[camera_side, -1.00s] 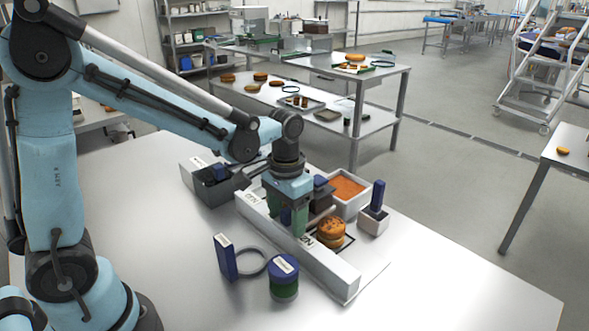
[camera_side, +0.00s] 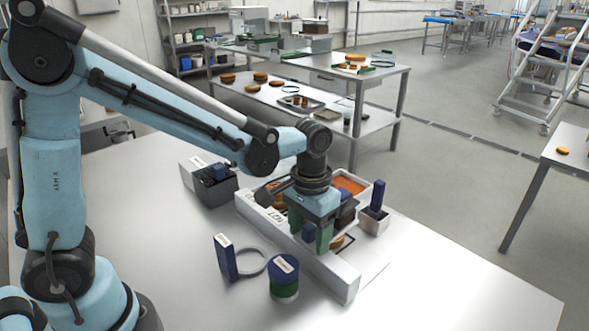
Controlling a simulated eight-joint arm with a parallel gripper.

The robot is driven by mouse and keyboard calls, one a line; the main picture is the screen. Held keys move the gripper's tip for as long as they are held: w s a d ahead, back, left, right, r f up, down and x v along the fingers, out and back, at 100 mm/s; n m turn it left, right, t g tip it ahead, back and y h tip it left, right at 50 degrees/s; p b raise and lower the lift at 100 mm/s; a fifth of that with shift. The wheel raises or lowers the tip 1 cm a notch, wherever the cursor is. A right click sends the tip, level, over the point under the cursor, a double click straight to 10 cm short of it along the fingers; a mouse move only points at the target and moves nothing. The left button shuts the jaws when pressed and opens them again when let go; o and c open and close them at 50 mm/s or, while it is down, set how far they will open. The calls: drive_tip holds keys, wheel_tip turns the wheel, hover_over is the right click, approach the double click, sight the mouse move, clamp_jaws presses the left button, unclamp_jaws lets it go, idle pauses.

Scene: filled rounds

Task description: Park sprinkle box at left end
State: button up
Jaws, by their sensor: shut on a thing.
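My gripper (camera_side: 317,238) has green fingers and points down just behind the long white rail (camera_side: 325,265). It is shut on a blue grip (camera_side: 309,233) that seems to belong to the dark brown box (camera_side: 347,211), which I take as the sprinkle box. The box is mostly hidden behind my gripper, over the right part of the rail's tray area. An orange-brown round (camera_side: 338,243) shows partly beneath it. Other rounds (camera_side: 279,200) show left of my gripper, behind the rail. Whether the box touches what is below cannot be told.
A white bin of orange bits (camera_side: 350,184) stands behind, with a small blue-handled container (camera_side: 375,216) to its right. A grey box (camera_side: 209,184) stands at the left. A blue block with a ring (camera_side: 227,257) and a blue-green jar (camera_side: 284,277) stand in front of the rail.

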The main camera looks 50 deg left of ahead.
sight(335, 266)
drive_tip(key=shift+d, duration=3.4)
drive_tip(key=o, duration=1)
drive_tip(key=shift+c, duration=0.2)
wheel_tip(335, 266, up, 7)
drive_tip(key=s+a+t, duration=0.3)
drive_tip(key=a, duration=0.4)
drive_tip(key=s+a+t, duration=0.4)
drive_tip(key=a, duration=0.4)
drive_tip(key=shift+r, duration=0.15)
